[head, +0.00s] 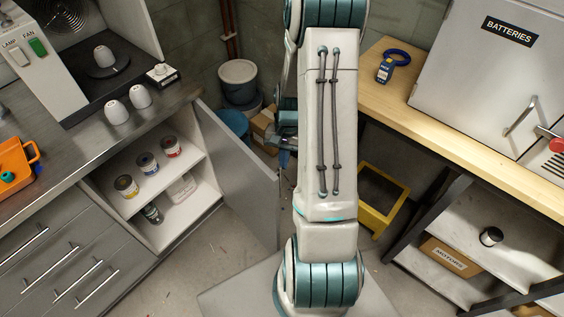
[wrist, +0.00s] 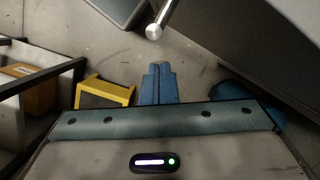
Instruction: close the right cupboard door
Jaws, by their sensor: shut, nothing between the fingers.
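The right cupboard door (head: 238,175) is a grey panel. It stands wide open, swung out from the cupboard (head: 165,185) below the steel counter. In the wrist view the door (wrist: 245,45) fills the upper right, with the rounded end of its bar handle (wrist: 154,32) near the top middle. My gripper (wrist: 158,70) is shut and empty, its blue fingers together just below the handle end in that picture; I cannot tell whether they touch it. In the head view my gripper (head: 284,160) is mostly hidden behind my arm, near the door's outer edge.
Cans (head: 147,163) stand on the cupboard's shelf. A yellow stool (head: 380,205) stands right of my arm, beside the wooden bench (head: 440,120). Buckets (head: 238,80) and a cardboard box (head: 264,125) stand behind the door.

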